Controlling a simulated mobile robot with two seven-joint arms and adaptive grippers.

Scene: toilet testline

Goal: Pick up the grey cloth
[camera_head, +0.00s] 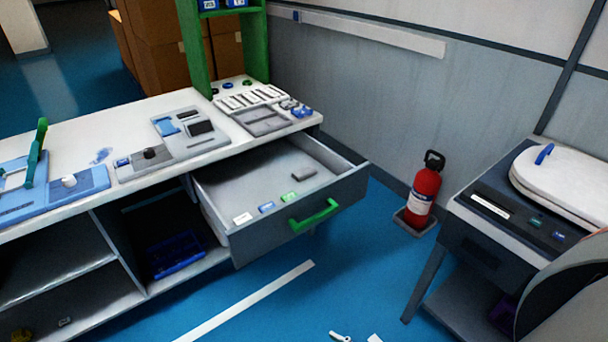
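I cannot make out a grey cloth for certain. A small dark grey block-like item (304,172) lies in the open drawer, towards its back right; it is too small to tell whether it is cloth. The drawer (290,232) is pulled out from under the white worktop and has a green handle (315,216). Neither of my grippers shows in the head view.
The worktop (70,134) carries blue and grey fixtures. A red extinguisher (424,190) stands by the wall. At right, a bench (455,215) holds a white toilet seat (570,180). Small white items (340,336) are at the bottom edge. Blue floor between is mostly clear.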

